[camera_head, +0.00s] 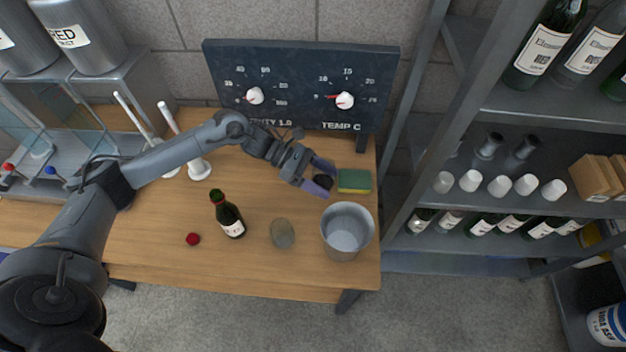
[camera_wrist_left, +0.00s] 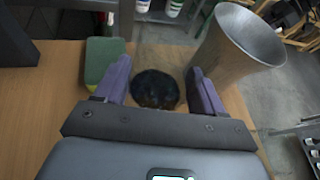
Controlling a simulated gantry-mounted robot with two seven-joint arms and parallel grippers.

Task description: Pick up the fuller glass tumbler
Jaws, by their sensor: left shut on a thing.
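My left gripper (camera_head: 319,178) is at the right part of the wooden table, its purple fingers around a glass tumbler with dark contents (camera_head: 323,182). In the left wrist view this dark-filled tumbler (camera_wrist_left: 155,90) sits between the two fingers (camera_wrist_left: 158,88), and the gripper is shut on it. Its clear walls are hard to make out, and I cannot tell whether it is off the table. A greyish, see-through round thing (camera_head: 282,233), seemingly another tumbler, stands nearer the front; its fill is unclear. My right gripper is not in view.
A metal bucket (camera_head: 347,231) stands close by at the table's right front. A green sponge (camera_head: 354,181) lies just beside the gripper. A dark bottle (camera_head: 228,215) and a red ball-like thing (camera_head: 193,239) are left. A dial panel (camera_head: 300,85) stands behind.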

